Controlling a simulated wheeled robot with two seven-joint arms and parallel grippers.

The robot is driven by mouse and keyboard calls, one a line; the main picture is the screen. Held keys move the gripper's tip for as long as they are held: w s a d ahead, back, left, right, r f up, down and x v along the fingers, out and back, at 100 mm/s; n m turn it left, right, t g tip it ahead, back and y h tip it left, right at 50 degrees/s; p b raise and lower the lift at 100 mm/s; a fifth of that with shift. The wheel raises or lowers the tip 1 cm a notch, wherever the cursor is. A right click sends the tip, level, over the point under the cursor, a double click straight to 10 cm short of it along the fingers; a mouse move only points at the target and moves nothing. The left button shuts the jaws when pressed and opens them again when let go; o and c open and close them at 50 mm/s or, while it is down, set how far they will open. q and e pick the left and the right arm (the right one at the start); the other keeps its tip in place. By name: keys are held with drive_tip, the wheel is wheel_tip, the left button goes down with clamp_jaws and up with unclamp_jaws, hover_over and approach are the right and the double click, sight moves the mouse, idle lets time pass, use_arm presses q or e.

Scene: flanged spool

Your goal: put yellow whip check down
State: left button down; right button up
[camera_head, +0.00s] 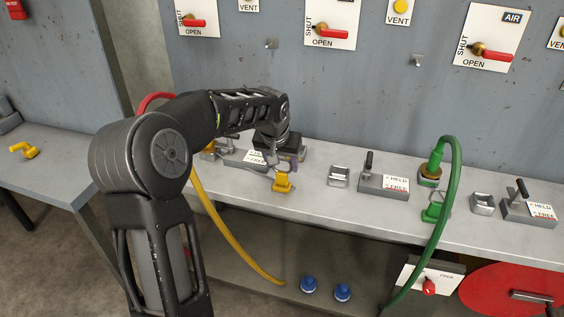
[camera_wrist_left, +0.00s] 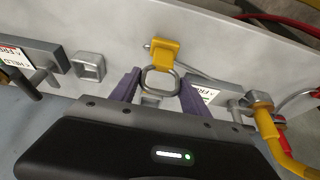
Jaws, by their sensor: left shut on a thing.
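The yellow whip check (camera_head: 283,183) shows at the front part of the grey ledge, just below my left gripper (camera_head: 281,162). In the left wrist view its yellow end piece (camera_wrist_left: 165,52) has a metal ring (camera_wrist_left: 160,83) and a thin grey cable running right. My left gripper (camera_wrist_left: 158,92) has its purple fingers on either side of the ring and is shut on the whip check. I cannot tell whether the yellow piece touches the ledge. My right gripper is out of view.
The ledge (camera_head: 330,205) carries metal brackets (camera_head: 339,176) and lever blocks (camera_head: 383,184) marked HELD and FREE. A yellow hose (camera_head: 230,240) hangs left, a green hose (camera_head: 447,210) right. Blue caps (camera_head: 342,292) sit below. A yellow fitting (camera_head: 24,150) lies on the left bench.

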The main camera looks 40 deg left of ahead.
use_arm(q)
drive_tip(key=shift+f, duration=0.15)
drive_tip(key=c, duration=0.5)
unclamp_jaws()
drive_tip(key=shift+r, duration=0.3)
drive_tip(key=v, duration=1.2)
drive_tip(key=shift+d+f, duration=0.1)
